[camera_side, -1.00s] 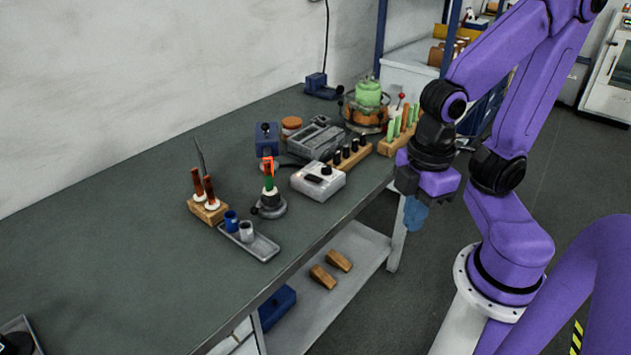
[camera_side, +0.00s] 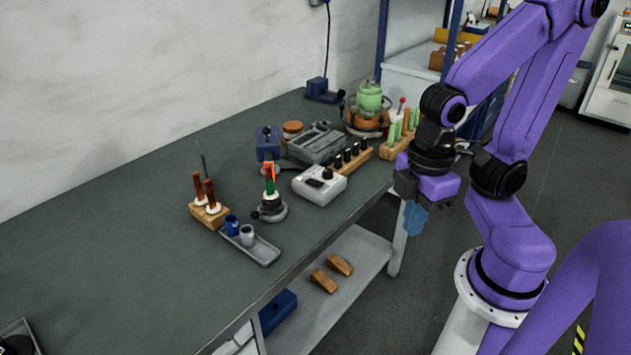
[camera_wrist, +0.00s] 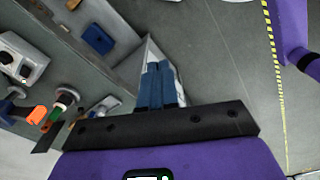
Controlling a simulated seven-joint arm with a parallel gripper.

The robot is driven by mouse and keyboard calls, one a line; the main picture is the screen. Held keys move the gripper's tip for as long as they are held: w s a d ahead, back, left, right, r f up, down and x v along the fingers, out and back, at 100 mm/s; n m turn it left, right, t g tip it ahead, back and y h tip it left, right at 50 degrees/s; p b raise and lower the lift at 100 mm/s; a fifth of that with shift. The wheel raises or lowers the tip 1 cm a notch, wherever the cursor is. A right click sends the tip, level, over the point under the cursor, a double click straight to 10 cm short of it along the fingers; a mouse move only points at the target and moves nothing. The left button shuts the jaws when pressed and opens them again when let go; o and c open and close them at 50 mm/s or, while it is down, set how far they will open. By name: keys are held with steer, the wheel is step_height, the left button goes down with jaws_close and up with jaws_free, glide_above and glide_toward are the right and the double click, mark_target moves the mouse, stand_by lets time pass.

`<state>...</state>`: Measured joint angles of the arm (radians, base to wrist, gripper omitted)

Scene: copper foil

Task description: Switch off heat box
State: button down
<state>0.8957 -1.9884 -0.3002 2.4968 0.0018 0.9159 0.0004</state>
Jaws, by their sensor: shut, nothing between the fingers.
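A white box with a dark knob and a small dark control on top (camera_side: 320,184), likely the heat box, sits near the front edge of the table. It also shows at the left edge of the wrist view (camera_wrist: 22,60). I cannot read the setting of its knob. My gripper (camera_side: 414,218) hangs in front of the table, to the right of the box and clear of it. Its blue fingers are together and empty in the wrist view (camera_wrist: 160,86).
A round grey stand (camera_side: 269,211) with a green and orange piece is left of the box. Behind are a wooden block with black knobs (camera_side: 350,163) and a grey tray (camera_side: 318,143). A blue box (camera_side: 268,143) stands behind left.

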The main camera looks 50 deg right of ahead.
steer(key=w+a+r+m, duration=0.2)
steer(key=w+m, duration=0.2)
steer(key=w, duration=0.7)
steer(key=m+g, duration=0.2)
steer(key=m, duration=0.7)
glide_above(322, 184)
steer(key=w, duration=0.2)
steer(key=shift+w+a+f, duration=0.1)
steer(key=shift+w+f, duration=0.1)
steer(key=shift+f, duration=0.25)
steer(key=f, duration=0.4)
steer(key=s+f, duration=0.1)
steer(key=f, duration=0.4)
steer(key=s+f, duration=0.1)
steer(key=f, duration=0.4)
